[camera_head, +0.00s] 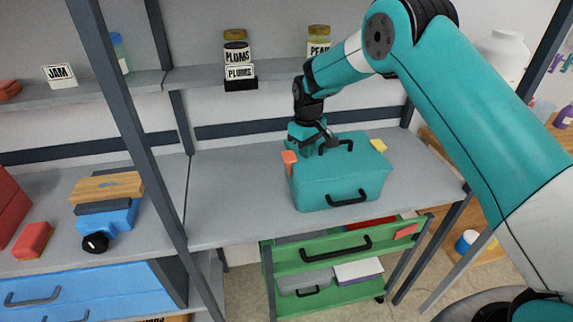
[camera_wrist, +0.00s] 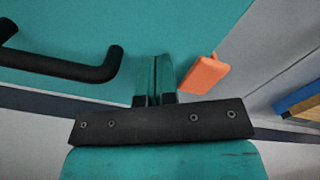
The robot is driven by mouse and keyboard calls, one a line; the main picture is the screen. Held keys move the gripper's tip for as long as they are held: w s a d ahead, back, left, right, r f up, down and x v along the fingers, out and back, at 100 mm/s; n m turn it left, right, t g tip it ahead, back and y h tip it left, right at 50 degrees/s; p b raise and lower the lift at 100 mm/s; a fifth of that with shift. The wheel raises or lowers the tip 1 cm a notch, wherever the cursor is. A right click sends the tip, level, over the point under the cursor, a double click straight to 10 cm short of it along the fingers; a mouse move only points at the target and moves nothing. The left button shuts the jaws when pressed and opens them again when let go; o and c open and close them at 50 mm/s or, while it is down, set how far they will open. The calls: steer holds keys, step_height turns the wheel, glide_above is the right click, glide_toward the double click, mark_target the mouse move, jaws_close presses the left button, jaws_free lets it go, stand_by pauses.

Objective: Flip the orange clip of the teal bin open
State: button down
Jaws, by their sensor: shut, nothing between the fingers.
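The teal bin (camera_head: 315,188) stands on the grey shelf, with black handles on its lid and front. An orange clip (camera_head: 289,160) is at the left end of its top edge, and a yellower one (camera_head: 378,145) is at the right end. My gripper (camera_head: 328,143) is low over the left part of the lid, just right of the orange clip. In the wrist view my fingers (camera_wrist: 155,68) are together and empty. The orange clip (camera_wrist: 204,74) is close beside them on the right, with a small gap. I cannot tell how far the clip is turned.
The lid's black handle (camera_wrist: 75,62) lies left of my fingers in the wrist view. A dark post (camera_head: 150,140) stands left of the bin. The shelf left of the bin is clear.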

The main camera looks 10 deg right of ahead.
mark_target(287, 156)
steer(key=shift+a, duration=2.25)
steer(key=shift+a+f, duration=0.15)
steer(key=shift+a, duration=0.35)
steer(key=shift+d+r+p, duration=0.2)
steer(key=shift+r+p, duration=0.45)
steer(key=shift+r, duration=0.55)
steer(key=shift+d+r+p, duration=0.25)
steer(key=shift+r+p, duration=0.4)
steer(key=shift+r, duration=0.5)
steer(key=shift+d+r+p, duration=0.2)
steer(key=shift+r+p, duration=0.45)
steer(key=shift+r, duration=0.55)
